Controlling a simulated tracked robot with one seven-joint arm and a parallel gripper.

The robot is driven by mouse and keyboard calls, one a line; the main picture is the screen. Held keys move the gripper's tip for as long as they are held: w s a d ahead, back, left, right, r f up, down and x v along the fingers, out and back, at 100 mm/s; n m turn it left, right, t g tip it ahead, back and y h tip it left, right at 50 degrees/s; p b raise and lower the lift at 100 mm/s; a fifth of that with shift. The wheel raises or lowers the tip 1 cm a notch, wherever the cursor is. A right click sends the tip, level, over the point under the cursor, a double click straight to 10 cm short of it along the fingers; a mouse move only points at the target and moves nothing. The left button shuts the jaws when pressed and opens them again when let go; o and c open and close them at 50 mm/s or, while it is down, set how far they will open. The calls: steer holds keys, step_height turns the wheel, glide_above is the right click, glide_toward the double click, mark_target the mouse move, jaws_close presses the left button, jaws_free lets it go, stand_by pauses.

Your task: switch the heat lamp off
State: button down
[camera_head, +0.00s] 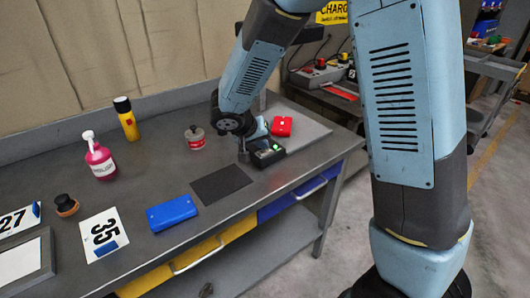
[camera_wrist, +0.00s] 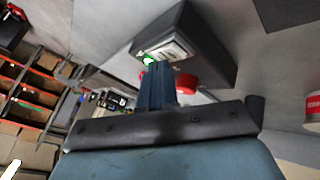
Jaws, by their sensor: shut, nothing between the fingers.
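A black switch box (camera_head: 270,156) with a lit green light sits on the grey workbench near its right end. In the wrist view the box (camera_wrist: 205,45) shows a pale rocker switch (camera_wrist: 168,52) on its face, with the green light (camera_wrist: 148,60) glowing beside it. My gripper (camera_wrist: 157,72) is shut and empty, its fingertips right by the switch and light. I cannot tell whether they touch. In the head view my gripper (camera_head: 244,152) is at the left side of the box, partly hidden by my arm. I cannot clearly pick out the lamp itself.
A red case (camera_head: 282,126) lies just behind the box. A dark mat (camera_head: 221,184), a red-labelled can (camera_head: 195,138) and a blue case (camera_head: 172,213) are to the left. Farther left stand a pink bottle (camera_head: 100,158) and a yellow bottle (camera_head: 127,121).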

steer(key=shift+s+f, duration=0.1)
steer(key=shift+f, duration=0.1)
stand_by(0.5)
steer(key=shift+d+r, duration=0.15)
steer(key=shift+r, duration=0.45)
steer(key=shift+w+d+r, duration=0.15)
steer(key=shift+w+r, duration=0.05)
steer(key=shift+r, duration=1.05)
steer(key=shift+w+d+r, duration=0.1)
steer(key=shift+w+r, duration=0.05)
steer(key=shift+r, duration=1.05)
